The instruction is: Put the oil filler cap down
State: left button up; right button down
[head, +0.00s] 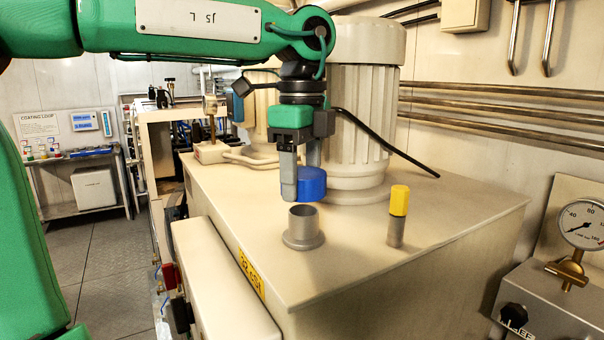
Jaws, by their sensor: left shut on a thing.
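The oil filler cap is most likely the blue round cap (312,184). My left gripper (299,182) points down and is shut on it, holding it in the air above the beige machine top (350,245). Part of the cap is hidden behind the near finger. An open grey filler neck (303,226) stands on the machine top just below the cap, with its mouth uncovered. The cap is apart from the neck. My right gripper is not in the head view.
A yellow-topped dipstick or plug (399,201) stands up to the right of the neck. A large ribbed motor (362,110) stands behind the gripper. The machine top is clear at front right. A pressure gauge (582,225) is at far right.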

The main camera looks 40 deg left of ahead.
pick_arm(q)
jog(key=shift+a+r, duration=0.1)
jog(key=w+a+r+n+p, duration=0.2)
jog(key=w+a+r+p, duration=0.15)
jog(key=a+r, duration=0.4)
notch_tip(320, 180, up, 4)
jog(key=r+n+p, duration=0.1)
jog(key=n+p, duration=0.2)
jog(key=p, duration=0.1)
send_over(254, 200)
notch_tip(254, 200, down, 16)
jog(key=p, duration=0.3)
jog(key=shift+r, duration=0.15)
jog(key=shift+f, duration=0.55)
notch_tip(254, 200, down, 3)
jog(key=shift+s+d+r+p, duration=0.1)
jog(key=shift+p, duration=0.5)
jog(key=shift+f, duration=0.4)
